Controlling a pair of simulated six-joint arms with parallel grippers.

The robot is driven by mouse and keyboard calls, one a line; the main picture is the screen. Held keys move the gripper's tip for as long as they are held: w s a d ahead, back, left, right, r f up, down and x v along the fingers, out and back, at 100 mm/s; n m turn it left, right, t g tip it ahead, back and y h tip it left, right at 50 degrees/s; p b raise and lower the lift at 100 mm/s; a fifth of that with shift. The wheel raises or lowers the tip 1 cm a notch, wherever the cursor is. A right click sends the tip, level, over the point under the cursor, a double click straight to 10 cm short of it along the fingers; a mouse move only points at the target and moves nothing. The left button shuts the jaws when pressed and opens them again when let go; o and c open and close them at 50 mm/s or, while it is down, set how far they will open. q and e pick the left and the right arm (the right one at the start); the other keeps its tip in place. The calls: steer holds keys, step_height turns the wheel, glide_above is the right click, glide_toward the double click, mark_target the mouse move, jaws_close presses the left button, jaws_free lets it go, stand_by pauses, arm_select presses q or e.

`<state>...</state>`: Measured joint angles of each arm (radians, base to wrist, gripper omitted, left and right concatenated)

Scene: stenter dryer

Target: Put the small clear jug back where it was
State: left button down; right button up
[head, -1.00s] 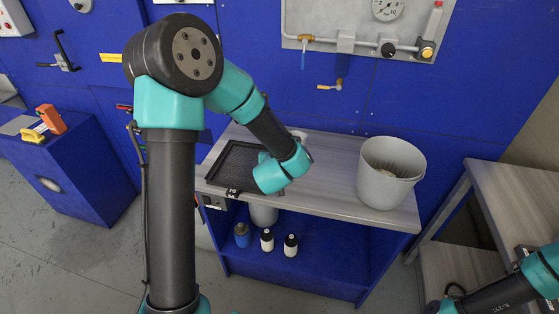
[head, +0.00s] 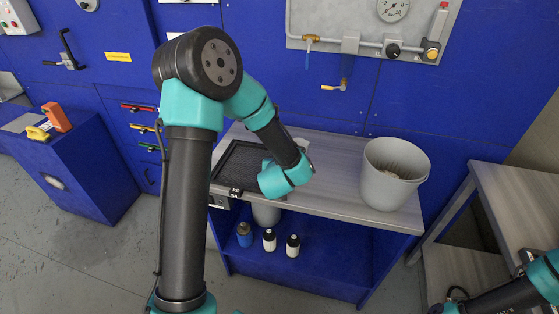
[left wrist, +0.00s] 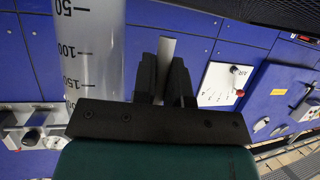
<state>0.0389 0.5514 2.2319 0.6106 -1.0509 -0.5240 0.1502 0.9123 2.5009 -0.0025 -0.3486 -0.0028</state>
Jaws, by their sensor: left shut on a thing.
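In the left wrist view, my left gripper (left wrist: 164,80) is shut on a narrow pale upright strip, apparently the handle of the small clear jug. The jug's clear wall (left wrist: 98,50), with black marks 50, 100 and 150, stands just left of the fingers. Its rim and base are out of that view. In the head view, my left wrist is over the counter at the right side of the black tray (head: 236,160); it hides the gripper and most or all of the jug. My right arm enters at the lower right, its gripper not visible.
A grey bucket (head: 384,192) stands on the right of the counter (head: 335,165). Bare counter lies between my left wrist and the bucket. A gauge panel (head: 365,30) is on the blue wall behind.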

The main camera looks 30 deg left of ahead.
arm_select(q)
steer(key=shift+f, duration=0.1)
steer(key=c, duration=1.1)
jaws_free()
steer(key=shift+c, duration=0.2)
steer(key=v, duration=1.2)
steer(key=shift+d, duration=0.1)
